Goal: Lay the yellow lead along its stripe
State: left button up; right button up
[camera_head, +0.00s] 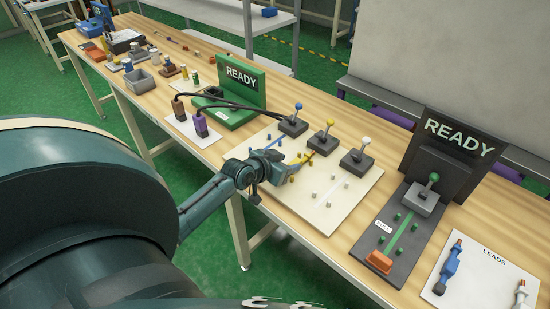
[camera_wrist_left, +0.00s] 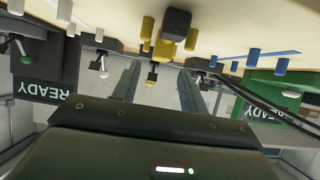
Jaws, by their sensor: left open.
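My left gripper (camera_head: 280,168) is low over the cream board (camera_head: 335,212), with its fingers (camera_wrist_left: 158,88) apart in the left wrist view. A yellow piece with a dark end, seemingly the yellow lead (camera_head: 303,161), lies just beyond the gripper. In the left wrist view a yellow piece (camera_wrist_left: 164,48) with a black block (camera_wrist_left: 177,22) shows beyond the fingertips, among yellow pegs (camera_wrist_left: 147,28). The gripper hides part of the yellow stripe; I cannot tell how the lead lies along it. The yellow-knobbed lever (camera_head: 323,139) stands at the board's back edge. My right gripper is out of view.
Blue-knobbed (camera_head: 293,120) and white-knobbed (camera_head: 358,157) levers flank the yellow one. Dark leads run from the blue-knobbed lever to the brown and purple plugs (camera_head: 199,124). READY signs (camera_head: 240,87) stand left and right. A LEADS mat (camera_head: 480,275) holds blue and white pieces at right.

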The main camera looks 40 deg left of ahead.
pick_arm(q)
jog(key=v, duration=0.5)
jog(key=shift+s+r, duration=0.1)
jog(key=shift+s, duration=0.1)
jog(key=s+d+f+m+g+h, duration=0.1)
jog(key=s+d+f, duration=0.3)
jog(key=s+d, duration=0.5)
jog(key=s+d+f+m+h, duration=0.1)
jog(key=s+d+f, duration=0.3)
jog(key=s+d, duration=0.4)
jog(key=d, duration=0.4)
jog(key=shift+s+f+g, duration=0.25)
jog(key=shift+s+g, duration=0.15)
jog(key=shift+c, duration=0.4)
